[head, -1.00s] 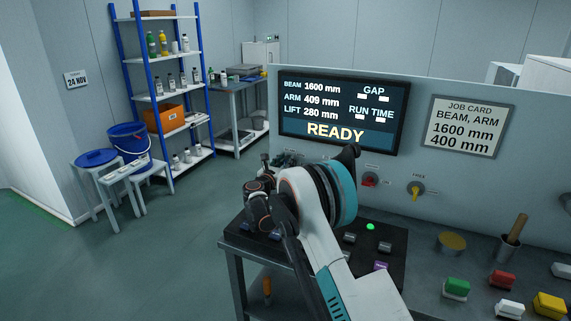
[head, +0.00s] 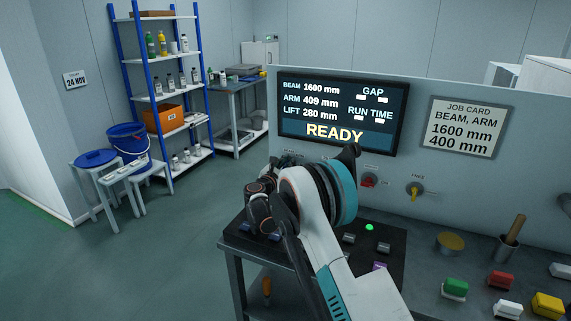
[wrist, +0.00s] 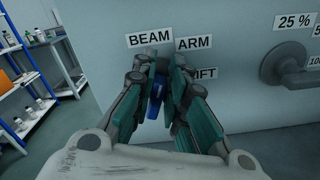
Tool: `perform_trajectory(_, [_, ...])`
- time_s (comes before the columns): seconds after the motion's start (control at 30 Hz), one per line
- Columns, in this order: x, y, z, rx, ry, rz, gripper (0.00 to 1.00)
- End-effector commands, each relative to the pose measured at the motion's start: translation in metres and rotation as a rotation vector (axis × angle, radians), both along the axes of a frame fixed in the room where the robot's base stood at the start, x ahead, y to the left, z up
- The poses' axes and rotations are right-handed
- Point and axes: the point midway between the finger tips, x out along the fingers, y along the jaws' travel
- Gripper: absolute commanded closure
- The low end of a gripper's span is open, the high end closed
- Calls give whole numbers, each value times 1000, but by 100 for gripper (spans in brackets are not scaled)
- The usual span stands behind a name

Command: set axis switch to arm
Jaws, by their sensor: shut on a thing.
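The axis switch (wrist: 155,104) shows as a blue piece between my fingers in the wrist view, on the pale panel. The labels BEAM (wrist: 149,38), ARM (wrist: 193,43) and a partly covered LIFT (wrist: 207,75) surround it. My gripper (wrist: 160,66) is shut on the switch, its teal-sided fingers on both sides of it. The fingers hide most of the switch, so I cannot tell which label it points to. In the head view my arm hides the switch. The display (head: 337,112) reads BEAM 1600 mm, ARM 409 mm, LIFT 280 mm, READY.
The job card (head: 464,127) reads BEAM, ARM, 1600 mm, 400 mm. A grey lever handle (wrist: 290,68) by a 25 % label is right of the switch. A red knob (head: 369,180) and a yellow knob (head: 415,189) sit on the panel.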

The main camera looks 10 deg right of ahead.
Motion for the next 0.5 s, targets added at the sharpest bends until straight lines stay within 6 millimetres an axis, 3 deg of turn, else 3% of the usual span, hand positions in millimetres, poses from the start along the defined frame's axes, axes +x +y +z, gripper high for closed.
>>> perform_trajectory(0.5, [-3,-4,-4,277,-201,0,100])
